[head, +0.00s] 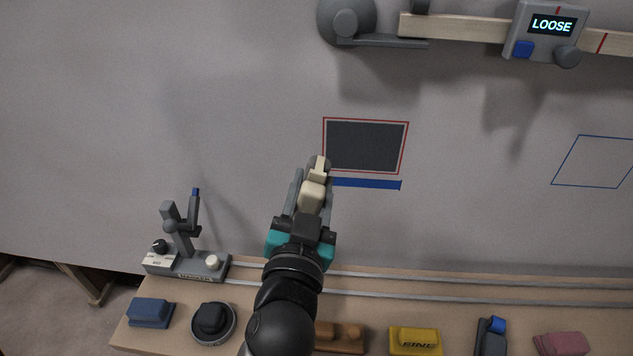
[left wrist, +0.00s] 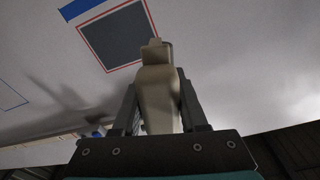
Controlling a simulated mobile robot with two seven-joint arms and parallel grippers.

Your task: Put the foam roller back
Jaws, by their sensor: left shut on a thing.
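My left gripper (head: 309,196) is shut on a beige handled tool, which I take to be the foam roller (head: 313,193). My right gripper is out of view.
A blue strip (head: 368,184) lies under the patch. A gauge reading LOOSE (head: 548,30) hangs upper right.

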